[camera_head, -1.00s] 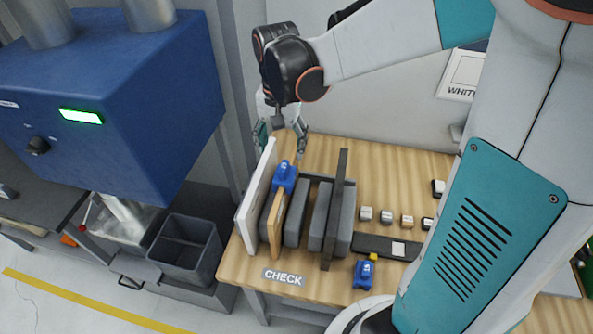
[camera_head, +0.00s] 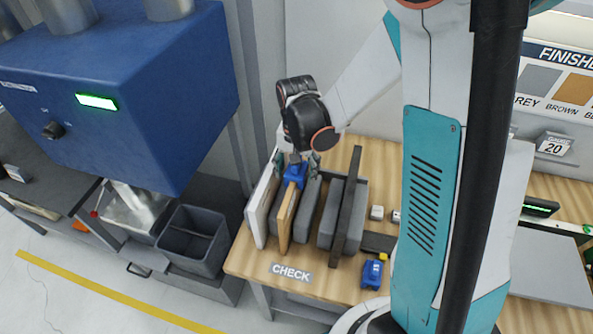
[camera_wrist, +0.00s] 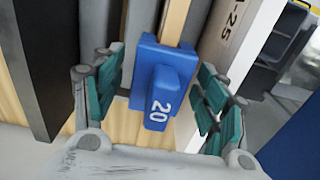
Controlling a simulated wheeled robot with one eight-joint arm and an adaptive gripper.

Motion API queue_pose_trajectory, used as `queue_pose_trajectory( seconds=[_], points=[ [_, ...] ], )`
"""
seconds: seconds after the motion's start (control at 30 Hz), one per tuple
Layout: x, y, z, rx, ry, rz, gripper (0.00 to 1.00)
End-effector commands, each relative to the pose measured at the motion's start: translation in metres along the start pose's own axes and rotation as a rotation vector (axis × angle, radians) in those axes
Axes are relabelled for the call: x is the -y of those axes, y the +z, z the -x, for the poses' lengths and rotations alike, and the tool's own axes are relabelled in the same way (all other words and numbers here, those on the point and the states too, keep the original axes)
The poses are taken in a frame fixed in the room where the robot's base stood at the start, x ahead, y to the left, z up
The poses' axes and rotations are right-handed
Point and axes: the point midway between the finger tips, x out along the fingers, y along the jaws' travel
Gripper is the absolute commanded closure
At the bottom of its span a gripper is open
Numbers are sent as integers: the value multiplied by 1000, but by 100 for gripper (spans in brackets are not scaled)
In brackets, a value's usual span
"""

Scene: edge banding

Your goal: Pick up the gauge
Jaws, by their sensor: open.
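A blue gauge (camera_head: 295,176) marked "20" sits on the top edge of a wood-coloured board (camera_head: 287,220) in the rack on the table. In the wrist view the gauge (camera_wrist: 163,85) lies between the teal finger pads. My gripper (camera_wrist: 162,95) is open, with one finger on each side of the gauge and a gap on both sides. In the head view my gripper (camera_head: 298,165) is right above the gauge and partly hides it. A second blue gauge (camera_head: 371,274) with a yellow part stands at the table's front.
A white board (camera_head: 262,208) stands close left of the gauge. Grey dividers (camera_head: 308,208) and a tall dark board (camera_head: 346,208) stand to its right. A "CHECK" label (camera_head: 291,272) marks the table front. A grey bin (camera_head: 192,240) sits left.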

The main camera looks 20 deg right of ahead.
Motion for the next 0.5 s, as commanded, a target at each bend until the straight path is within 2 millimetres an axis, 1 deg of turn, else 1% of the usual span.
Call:
queue_pose_trajectory(
  seconds=[0.1, 0.3, 0.37, 0.4, 0.47, 0.5],
  points=[
    [0, 0, -6, 0, 0, 0, 33],
    [0, 0, -6, 0, 0, 0, 33],
    [0, 0, -6, 0, 0, 1, 46],
    [0, 0, -6, 0, 0, 1, 55],
    [0, 0, -6, 0, 0, 1, 69],
    [0, 0, -6, 0, 0, 1, 78]
  ],
)
